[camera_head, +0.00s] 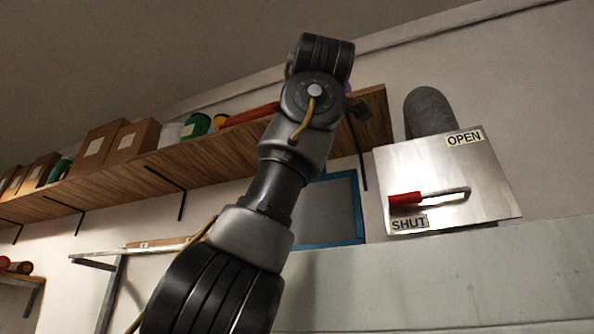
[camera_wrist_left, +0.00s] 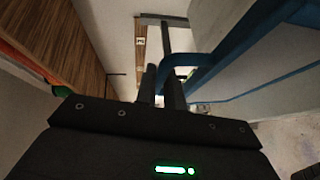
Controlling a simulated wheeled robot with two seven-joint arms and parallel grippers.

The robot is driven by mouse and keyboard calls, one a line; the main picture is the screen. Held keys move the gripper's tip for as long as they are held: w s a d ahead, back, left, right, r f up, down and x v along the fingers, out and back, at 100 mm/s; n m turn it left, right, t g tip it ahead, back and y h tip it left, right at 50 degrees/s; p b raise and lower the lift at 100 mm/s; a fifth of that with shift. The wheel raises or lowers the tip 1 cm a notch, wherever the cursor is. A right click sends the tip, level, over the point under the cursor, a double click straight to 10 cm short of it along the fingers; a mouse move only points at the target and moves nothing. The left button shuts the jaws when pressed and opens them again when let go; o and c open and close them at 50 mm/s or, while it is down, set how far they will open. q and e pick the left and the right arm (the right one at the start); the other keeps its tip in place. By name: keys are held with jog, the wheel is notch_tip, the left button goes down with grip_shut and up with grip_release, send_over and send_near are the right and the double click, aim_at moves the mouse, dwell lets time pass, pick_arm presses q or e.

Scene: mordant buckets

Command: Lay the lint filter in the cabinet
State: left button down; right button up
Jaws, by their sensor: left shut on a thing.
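The lint filter seems to be the grey panel in a blue frame (camera_head: 358,208), partly hidden behind my left arm in the head view. In the left wrist view a blue bar of its frame (camera_wrist_left: 200,60) runs to my left gripper (camera_wrist_left: 162,88). The fingers are close together and shut on this bar, with the panel reaching off to the right. In the head view my left arm hides the gripper. My right gripper is in neither view. I cannot make out an open cabinet for certain; a pale grey flat face (camera_head: 440,275) fills the lower right.
A metal plate (camera_head: 470,170) marked OPEN and SHUT carries a red-gripped lever (camera_head: 405,199), its grip near SHUT. A grey cylinder (camera_head: 428,110) stands behind it. A wooden shelf (camera_head: 215,150) with boxes runs along the left wall; it also shows close by in the left wrist view (camera_wrist_left: 55,45).

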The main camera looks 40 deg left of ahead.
aim_at(311, 217)
pick_arm(q)
jog(key=shift+w+a, duration=0.25)
jog(key=shift+w, duration=0.55)
jog(key=shift+w+a, duration=0.25)
jog(key=shift+w, duration=0.5)
jog(key=shift+d+r, duration=0.1)
jog(key=shift+r, duration=0.2)
dwell(0.3)
jog(key=shift+s+d, duration=0.2)
jog(key=shift+w+a, duration=0.1)
jog(key=shift+f+b, duration=5.05)
jog(key=shift+f, duration=0.45)
